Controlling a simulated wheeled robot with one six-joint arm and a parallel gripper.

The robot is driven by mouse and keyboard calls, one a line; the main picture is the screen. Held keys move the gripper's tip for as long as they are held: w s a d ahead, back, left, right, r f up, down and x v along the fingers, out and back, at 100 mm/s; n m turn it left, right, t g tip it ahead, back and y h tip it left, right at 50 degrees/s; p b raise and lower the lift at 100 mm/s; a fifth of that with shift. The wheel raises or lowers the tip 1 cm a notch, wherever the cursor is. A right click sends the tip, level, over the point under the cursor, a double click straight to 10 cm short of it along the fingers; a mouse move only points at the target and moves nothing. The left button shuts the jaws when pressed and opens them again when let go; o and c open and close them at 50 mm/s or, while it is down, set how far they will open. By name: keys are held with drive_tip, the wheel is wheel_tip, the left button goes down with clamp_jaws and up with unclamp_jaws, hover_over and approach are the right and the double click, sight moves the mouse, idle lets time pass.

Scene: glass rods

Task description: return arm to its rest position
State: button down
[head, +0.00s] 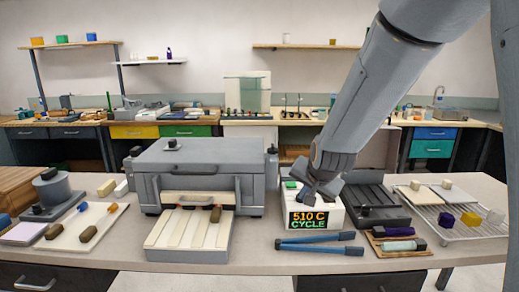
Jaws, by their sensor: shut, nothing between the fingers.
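My arm comes down from the top right of the head view. My gripper (318,192) is at its lower end, over the white control box (312,211). Its fingers look shut and empty, and they are close to the box's top, beside a green button (292,184). I cannot tell whether they touch the box. The box's display reads "510 C" and "CYCLE".
Left of the box stands a grey furnace (205,165) with a slotted tray (190,232) before it. Right of it are a dark grey tray (372,200) and a wire rack (455,215). Blue-grey tongs (318,243) lie in front. A pale tray (82,226) is left.

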drive_tip(key=s+d+f+n+g, duration=0.2)
drive_tip(key=s, duration=0.6)
drive_tip(key=s+d+f+n+g, duration=0.2)
drive_tip(key=s, duration=0.7)
drive_tip(key=s+d+f+n+g, duration=0.2)
drive_tip(key=s+f+g, duration=0.1)
drive_tip(key=s, duration=0.5)
drive_tip(key=shift+s+n+h, duration=0.25)
drive_tip(key=shift+n+h, duration=0.05)
drive_tip(key=shift+h, duration=0.1)
drive_tip(key=shift+d, duration=0.1)
